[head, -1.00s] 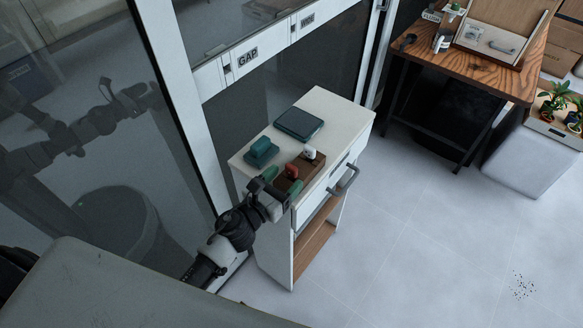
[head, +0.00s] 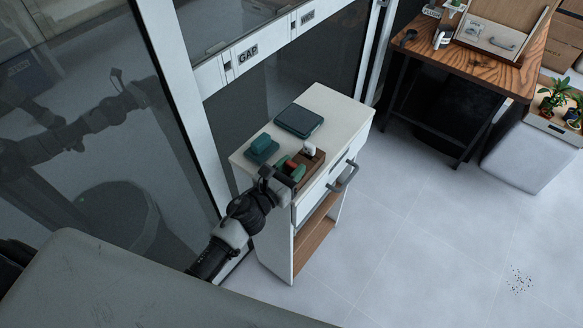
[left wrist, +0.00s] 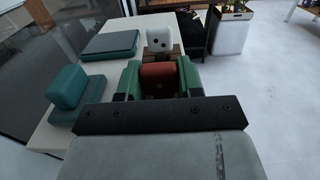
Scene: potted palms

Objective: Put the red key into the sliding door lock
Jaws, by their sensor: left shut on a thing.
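The red key (head: 293,167) stands in a brown wooden holder (head: 318,159) on the white cabinet. My left gripper (head: 290,168) has its green fingers closed on both sides of the key. In the left wrist view the red key (left wrist: 157,76) sits between the green fingertips (left wrist: 157,80); its lower part is hidden. The sliding glass door's white rail (head: 240,62) bears a "GAP" label and a second label, with small dark slots beside them. I cannot tell which part is the lock. My right gripper is not in view.
A white key-like piece (head: 308,149) stands in the holder just beyond the red one. A teal block (head: 262,149) and a dark flat box (head: 299,121) lie on the white cabinet (head: 333,104). A wooden table (head: 480,66) stands at the back right. The floor on the right is mostly clear.

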